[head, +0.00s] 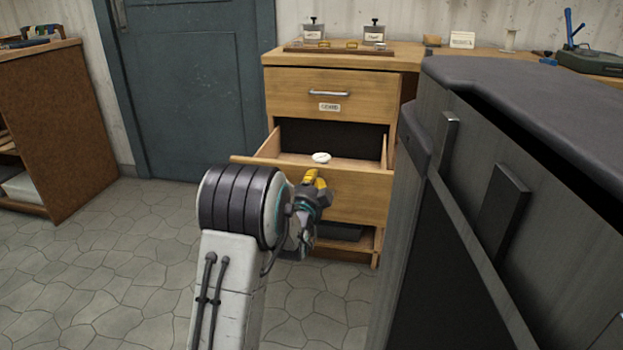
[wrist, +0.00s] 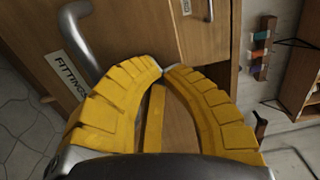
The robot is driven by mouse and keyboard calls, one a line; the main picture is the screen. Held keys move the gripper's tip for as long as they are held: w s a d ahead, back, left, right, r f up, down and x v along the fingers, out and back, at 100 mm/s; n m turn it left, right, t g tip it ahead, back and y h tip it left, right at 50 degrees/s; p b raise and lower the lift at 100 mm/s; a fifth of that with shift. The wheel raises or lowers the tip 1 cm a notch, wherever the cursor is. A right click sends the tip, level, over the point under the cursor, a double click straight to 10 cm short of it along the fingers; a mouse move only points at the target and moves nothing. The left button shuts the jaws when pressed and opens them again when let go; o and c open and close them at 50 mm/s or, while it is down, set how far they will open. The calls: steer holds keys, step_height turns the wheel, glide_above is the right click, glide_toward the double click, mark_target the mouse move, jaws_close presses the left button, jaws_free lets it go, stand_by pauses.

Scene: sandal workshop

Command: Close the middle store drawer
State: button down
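The middle store drawer (head: 355,196) is pulled well out of the wooden cabinet (head: 410,85), its dark inside showing. A grey bar handle (wrist: 84,38) and a FITTINGS label (wrist: 66,75) are on the wooden front left of the fingers. Contact with the front cannot be told.
The top drawer (head: 300,95) is shut. Below the middle drawer is a dark opening (head: 340,231). A grey cabinet-like block (head: 530,130) stands close on the right. A brown shelf unit (head: 70,130) is at left. Floor (head: 110,250) at left is clear.

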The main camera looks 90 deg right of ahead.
steer(key=shift+d, duration=0.3)
stand_by(0.4)
